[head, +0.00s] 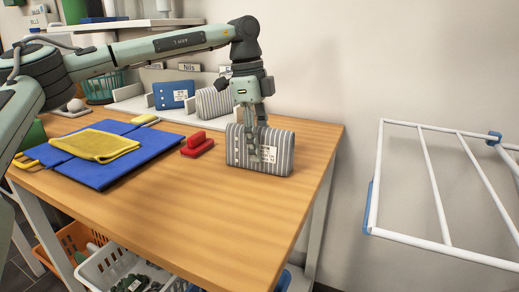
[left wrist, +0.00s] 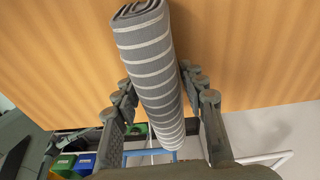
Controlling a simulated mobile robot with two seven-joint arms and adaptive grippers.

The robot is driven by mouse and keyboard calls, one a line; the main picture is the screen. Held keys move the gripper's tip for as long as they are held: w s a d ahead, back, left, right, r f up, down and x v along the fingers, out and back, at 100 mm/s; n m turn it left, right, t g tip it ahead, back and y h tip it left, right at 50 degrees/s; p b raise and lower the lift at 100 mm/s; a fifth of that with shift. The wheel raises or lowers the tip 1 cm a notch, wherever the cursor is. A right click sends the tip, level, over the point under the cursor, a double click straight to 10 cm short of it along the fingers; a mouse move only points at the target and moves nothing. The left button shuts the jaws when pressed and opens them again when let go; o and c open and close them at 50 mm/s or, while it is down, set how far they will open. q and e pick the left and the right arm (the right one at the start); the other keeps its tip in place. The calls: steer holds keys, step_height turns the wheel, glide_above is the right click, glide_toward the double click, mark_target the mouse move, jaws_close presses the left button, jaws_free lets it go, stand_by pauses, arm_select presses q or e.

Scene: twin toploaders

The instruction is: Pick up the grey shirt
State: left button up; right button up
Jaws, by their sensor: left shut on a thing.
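The grey shirt (head: 279,157) is a folded bundle with white stripes and a small white tag, near the right end of the wooden table. My left gripper (head: 252,145) comes down on it from above, with its fingers against the shirt. In the left wrist view the striped shirt (left wrist: 145,50) runs between the two fingers of my left gripper (left wrist: 158,90), which is shut on it. I cannot tell whether the shirt is clear of the table top. My right gripper is in neither view.
A blue folding mat (head: 95,175) with a yellow cloth (head: 98,145) lies left on the table (head: 190,220). A red brush-like object (head: 197,144) lies left of the shirt. Behind stand folded garments in dividers (head: 172,94). A white drying rack (head: 445,190) is at right. Baskets (head: 105,270) stand below.

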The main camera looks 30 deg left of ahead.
mark_target(260, 127)
arm_select(q)
steer(key=c, duration=0.4)
steer(key=shift+r, duration=0.1)
steer(key=shift+r, duration=0.55)
step_height(260, 127, up, 3)
steer(key=shift+w+f+b, duration=0.1)
steer(key=shift+b, duration=0.2)
steer(key=shift+s+a+r+b, duration=0.1)
steer(key=shift+s+a+r, duration=0.25)
steer(key=shift+a+r, duration=1.2)
steer(key=shift+s+a+r+b, duration=0.1)
steer(key=shift+s+a+r, duration=0.45)
steer(key=shift+a, duration=1.75)
steer(key=shift+s+a+r+b, duration=0.1)
steer(key=shift+s+a+r, duration=0.05)
steer(key=shift+a+r, duration=1.45)
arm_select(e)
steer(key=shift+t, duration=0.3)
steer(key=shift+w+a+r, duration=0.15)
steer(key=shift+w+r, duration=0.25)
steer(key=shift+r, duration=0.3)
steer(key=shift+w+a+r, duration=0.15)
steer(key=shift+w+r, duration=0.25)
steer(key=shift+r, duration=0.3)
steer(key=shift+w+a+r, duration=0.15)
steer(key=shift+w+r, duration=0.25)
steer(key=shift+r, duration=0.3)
